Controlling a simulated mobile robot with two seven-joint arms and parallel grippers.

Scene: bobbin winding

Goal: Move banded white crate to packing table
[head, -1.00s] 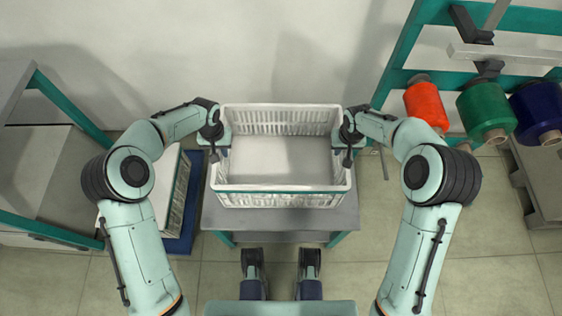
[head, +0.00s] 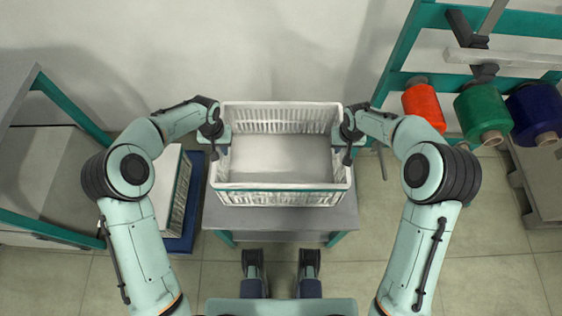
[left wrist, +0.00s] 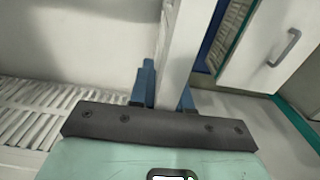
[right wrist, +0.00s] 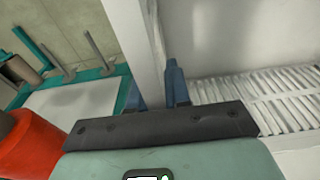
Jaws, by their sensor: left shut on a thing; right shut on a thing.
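The banded white crate (head: 280,197) is a slatted, open-topped crate with a teal band along its near side. It looks empty and level, over a grey table (head: 280,218) with teal legs; I cannot tell whether it touches the tabletop. My left gripper (head: 215,142) is shut on the crate's left wall, and the wall shows between its blue fingers in the left wrist view (left wrist: 172,85). My right gripper (head: 347,142) is shut on the right wall, which also shows between the fingers in the right wrist view (right wrist: 150,85).
Another white crate (head: 180,200) stands on a blue base (head: 188,240) at the left, beside a teal-framed shelf (head: 62,105). At the right, a teal rack holds red (head: 422,105), green (head: 483,112) and dark blue (head: 538,112) bobbins. A pale wall is behind the table.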

